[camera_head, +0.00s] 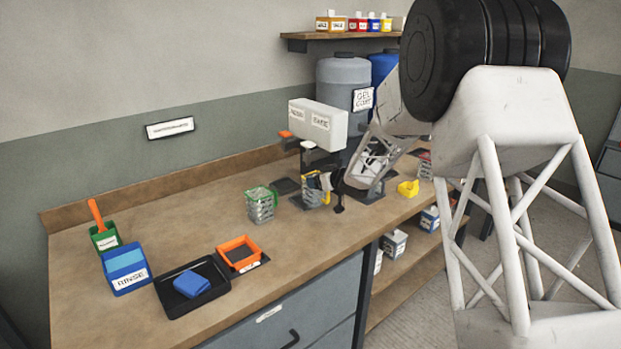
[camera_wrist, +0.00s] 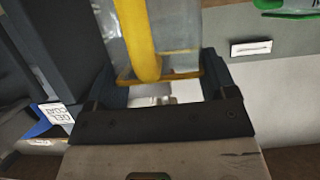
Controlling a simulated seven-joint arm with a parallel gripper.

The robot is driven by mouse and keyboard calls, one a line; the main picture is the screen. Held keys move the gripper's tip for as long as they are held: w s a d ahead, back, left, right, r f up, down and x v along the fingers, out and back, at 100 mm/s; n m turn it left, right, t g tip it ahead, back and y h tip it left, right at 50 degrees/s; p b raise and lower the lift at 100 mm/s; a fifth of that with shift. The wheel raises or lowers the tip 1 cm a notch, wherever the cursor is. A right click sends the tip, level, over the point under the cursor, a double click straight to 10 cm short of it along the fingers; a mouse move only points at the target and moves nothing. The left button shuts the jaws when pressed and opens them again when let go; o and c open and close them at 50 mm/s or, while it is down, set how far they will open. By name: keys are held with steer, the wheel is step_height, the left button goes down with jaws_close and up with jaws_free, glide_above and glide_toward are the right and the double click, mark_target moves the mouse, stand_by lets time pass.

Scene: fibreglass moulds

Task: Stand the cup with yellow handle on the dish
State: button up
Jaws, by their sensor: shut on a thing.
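The clear cup with a yellow handle (camera_head: 312,192) is held at my gripper (camera_head: 327,184), towards the back of the bench. In the wrist view its yellow handle (camera_wrist: 140,40) runs down between the fingers of my gripper (camera_wrist: 160,88), which is shut on it. The cup looks upright in the head view; I cannot tell whether its base touches the bench. I cannot tell for sure which thing is the dish; an orange square-rimmed vessel (camera_head: 238,244) on a dark mat stands at the front of the bench.
A clear cup with a green handle (camera_head: 260,205) stands left of the held cup. A black tray (camera_head: 178,303) with a blue cloth, a blue rinse tub (camera_head: 127,281) and a green container (camera_head: 104,238) are at left. A yellow item (camera_head: 408,188) lies right. The bench's left middle is bare.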

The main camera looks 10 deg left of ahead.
mark_target(310, 175)
steer(key=shift+w+a, duration=0.65)
steer(key=shift+w, duration=0.05)
steer(key=shift+r+x, duration=0.15)
steer(key=shift+x, duration=0.8)
steer(key=shift+r+x, duration=0.15)
steer(key=shift+x, duration=0.85)
steer(key=shift+f, duration=0.35)
steer(key=shift+f, duration=0.15)
steer(key=o, duration=1.2)
